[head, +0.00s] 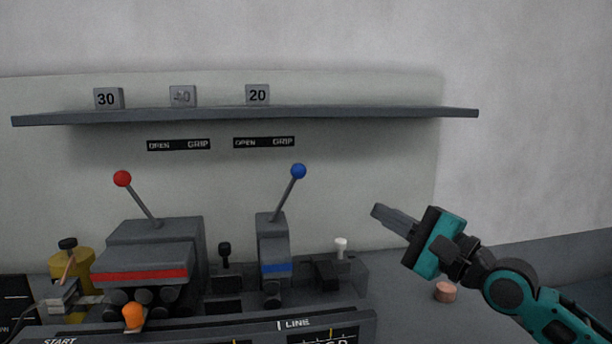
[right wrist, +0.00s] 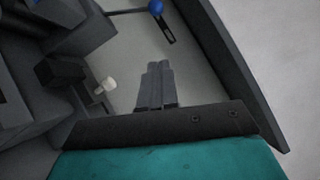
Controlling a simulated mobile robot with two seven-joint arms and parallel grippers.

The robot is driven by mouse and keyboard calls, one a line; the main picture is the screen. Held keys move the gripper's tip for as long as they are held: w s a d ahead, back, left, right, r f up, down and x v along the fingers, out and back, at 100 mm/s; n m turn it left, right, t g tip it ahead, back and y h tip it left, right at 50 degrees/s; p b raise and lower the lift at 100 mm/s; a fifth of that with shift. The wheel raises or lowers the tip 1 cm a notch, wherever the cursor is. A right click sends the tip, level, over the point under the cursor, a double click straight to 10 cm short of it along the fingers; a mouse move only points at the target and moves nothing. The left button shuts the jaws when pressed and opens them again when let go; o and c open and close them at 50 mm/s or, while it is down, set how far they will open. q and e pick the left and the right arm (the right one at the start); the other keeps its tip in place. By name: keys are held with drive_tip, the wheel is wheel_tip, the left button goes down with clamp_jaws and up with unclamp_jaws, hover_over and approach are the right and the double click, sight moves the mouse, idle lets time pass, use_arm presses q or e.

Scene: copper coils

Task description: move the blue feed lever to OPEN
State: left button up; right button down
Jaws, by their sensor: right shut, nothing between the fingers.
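The blue feed lever (head: 287,192) rises from a grey housing with a blue stripe (head: 275,267). Its blue ball knob tilts to the right, toward the GRIP end of the OPEN/GRIP label (head: 264,142) on the wall above. My right gripper (head: 378,213) is shut and empty, to the right of the lever and a little below its knob, clear of it. In the right wrist view, the shut fingers (right wrist: 155,85) point toward the back, and the blue knob (right wrist: 156,6) shows at the top edge, apart from them. My left gripper is not in view.
A red-knobbed lever (head: 122,179) stands on a larger housing to the left, tilted left. A shelf (head: 350,114) with number blocks runs above the levers. A white-topped knob (head: 341,245) stands right of the blue housing. A copper-coloured piece (head: 446,291) lies below my right gripper.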

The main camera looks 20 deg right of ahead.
sight(285, 194)
use_arm(q)
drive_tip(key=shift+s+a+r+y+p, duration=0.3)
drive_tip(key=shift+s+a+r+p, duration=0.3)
drive_tip(key=shift+p, duration=0.95)
use_arm(e)
drive_tip(key=s+a+r+x, duration=0.1)
drive_tip(key=a+x, duration=0.1)
drive_tip(key=x, duration=1)
drive_tip(key=shift+w+a, duration=0.35)
drive_tip(key=shift+r, duration=0.1)
